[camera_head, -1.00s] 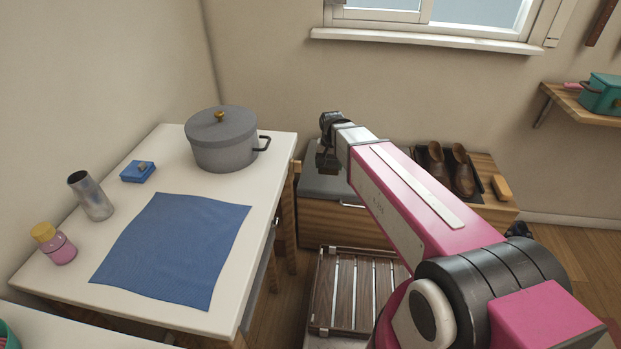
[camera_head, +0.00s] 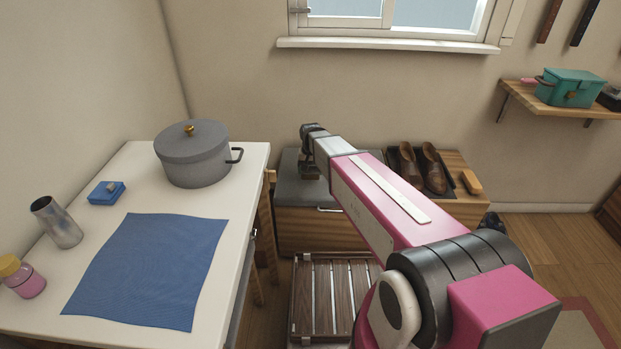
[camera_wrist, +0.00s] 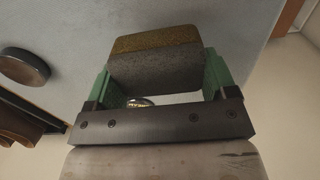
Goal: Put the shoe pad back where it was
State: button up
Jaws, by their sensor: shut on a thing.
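The shoe pad (camera_wrist: 155,62) is a small block with a dark grey body and a brownish-yellow layer. It sits between the green fingers of my gripper (camera_wrist: 160,85), which is shut on it. In the head view my gripper (camera_head: 311,168) is over the grey top of the low wooden cabinet (camera_head: 289,188), left of a pair of brown shoes (camera_head: 433,170). The pad is hard to make out there. In the wrist view the grey surface lies behind the pad; I cannot tell the gap.
A round dark tin (camera_wrist: 24,66) lies on the grey surface. The shoes stand on a dark tray, with a tan block (camera_head: 471,182) to their right. A slatted wooden rack (camera_head: 333,297) stands in front. The white table (camera_head: 250,160) with a grey pot (camera_head: 194,160) is left.

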aim_at(311, 183)
jog(key=shift+f, duration=2)
jog(key=shift+f, duration=0.15)
jog(key=o, duration=0.8)
notch_tip(311, 183, up, 12)
jog(key=shift+d, duration=0.1)
jog(key=s+d+f, duration=0.1)
jog(key=s+d, duration=0.5)
jog(key=s+d+f, duration=0.1)
jog(key=s+d, duration=0.5)
jog(key=s, duration=0.1)
jog(key=s+d+f, duration=0.1)
jog(key=s+d, duration=0.5)
jog(key=d, duration=0.1)
jog(key=shift+s+f, duration=0.2)
jog(key=shift+f, duration=0.2)
